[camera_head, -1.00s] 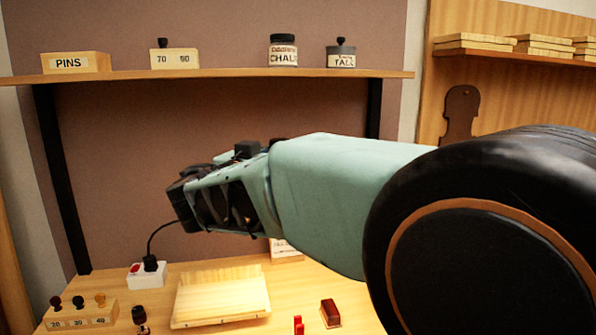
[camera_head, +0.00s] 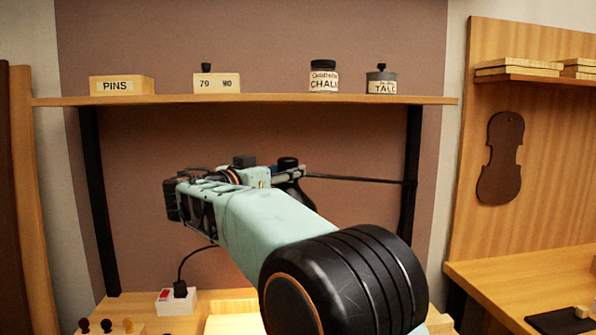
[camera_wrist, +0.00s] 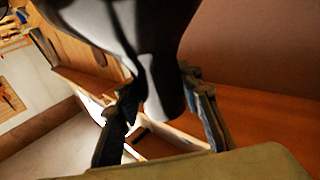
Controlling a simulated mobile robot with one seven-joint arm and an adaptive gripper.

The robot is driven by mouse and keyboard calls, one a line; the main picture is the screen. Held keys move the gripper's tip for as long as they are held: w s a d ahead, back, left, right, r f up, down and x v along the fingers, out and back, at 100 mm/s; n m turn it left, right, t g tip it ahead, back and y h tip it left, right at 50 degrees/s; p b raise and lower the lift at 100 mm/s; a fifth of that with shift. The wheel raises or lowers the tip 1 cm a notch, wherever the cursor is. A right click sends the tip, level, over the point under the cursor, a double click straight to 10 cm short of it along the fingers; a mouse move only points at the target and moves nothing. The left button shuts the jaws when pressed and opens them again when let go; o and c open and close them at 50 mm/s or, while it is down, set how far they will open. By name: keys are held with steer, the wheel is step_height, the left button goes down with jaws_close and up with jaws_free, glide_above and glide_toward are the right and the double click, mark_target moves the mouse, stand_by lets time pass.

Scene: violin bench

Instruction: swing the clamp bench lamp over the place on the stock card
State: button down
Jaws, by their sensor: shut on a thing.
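The dark clamp lamp shows at the end of my arm in the head view, its black head (camera_head: 290,191) hanging by my gripper (camera_head: 287,172). A thin dark lamp arm (camera_head: 350,179) runs right from there to the right shelf post. In the wrist view the smooth black lamp head (camera_wrist: 165,90) fills the space between the two fingers of my gripper (camera_wrist: 162,112), which is shut on it. The lamp's clamp cannot be made out. No stock card is readable now; my arm covers much of the bench.
A shelf (camera_head: 270,99) with a pins box (camera_head: 122,86), chalk jar (camera_head: 323,77) and talc tin (camera_head: 381,81) spans above my arm. A white socket box (camera_head: 176,302) stands on the bench. A side bench (camera_head: 500,283) at right holds a dark mat (camera_head: 560,320).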

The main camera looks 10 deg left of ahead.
steer(key=shift+w+a+r, duration=0.15)
steer(key=shift+w+a, duration=0.05)
steer(key=shift+w, duration=0.05)
steer(key=c, duration=1.4)
jaws_free()
steer(key=shift+a, duration=0.1)
steer(key=shift+o, duration=0.2)
steer(key=shift+s+a, duration=0.1)
steer(key=shift+s, duration=0.05)
steer(key=v, duration=1.1)
steer(key=shift+s, duration=0.4)
